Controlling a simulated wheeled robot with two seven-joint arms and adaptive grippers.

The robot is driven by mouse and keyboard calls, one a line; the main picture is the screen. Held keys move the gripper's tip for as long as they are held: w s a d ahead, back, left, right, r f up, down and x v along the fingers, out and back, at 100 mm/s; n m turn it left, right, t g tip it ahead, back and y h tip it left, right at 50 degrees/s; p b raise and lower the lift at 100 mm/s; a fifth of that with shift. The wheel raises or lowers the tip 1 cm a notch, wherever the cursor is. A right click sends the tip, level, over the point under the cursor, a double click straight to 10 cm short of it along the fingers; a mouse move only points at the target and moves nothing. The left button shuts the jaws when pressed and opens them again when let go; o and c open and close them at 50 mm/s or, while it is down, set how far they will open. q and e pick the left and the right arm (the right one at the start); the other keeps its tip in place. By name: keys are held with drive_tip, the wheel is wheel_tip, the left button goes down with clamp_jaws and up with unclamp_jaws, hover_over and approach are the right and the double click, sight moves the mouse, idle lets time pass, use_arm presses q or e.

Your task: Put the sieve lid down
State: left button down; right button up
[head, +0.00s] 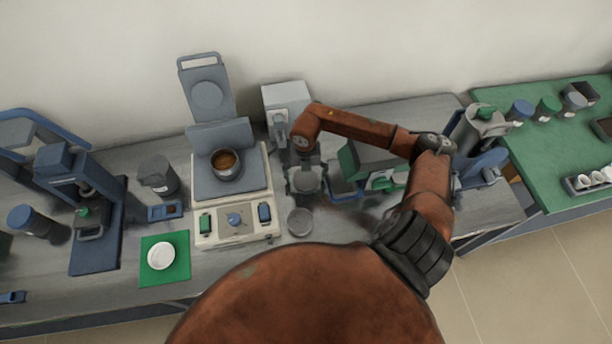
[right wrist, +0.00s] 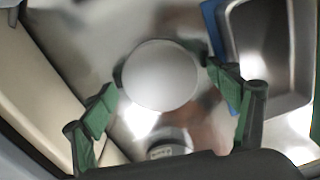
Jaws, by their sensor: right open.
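The sieve lid, a smooth pale grey disc (right wrist: 160,75), lies between the spread fingers of my right gripper (right wrist: 165,88) in the right wrist view. The green fingertips stand on either side of it, open; whether they touch its rim I cannot tell. In the head view my right gripper (head: 306,181) points down over the bench, right of the beige machine, with the grey lid showing only partly there. A round grey metal pan (head: 300,222) sits on the bench just in front. My left gripper is out of view.
The beige machine (head: 233,222), with a bowl on its plate, stands close on the left. A blue-rimmed tray (right wrist: 268,55) is close on the right. A green mat (head: 164,272) with a white dish lies front left. Green and grey equipment stands under my right arm.

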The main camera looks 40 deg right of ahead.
sight(306, 178)
drive_tip(key=shift+r, duration=0.15)
wheel_tip(306, 178, up, 12)
idle(0.5)
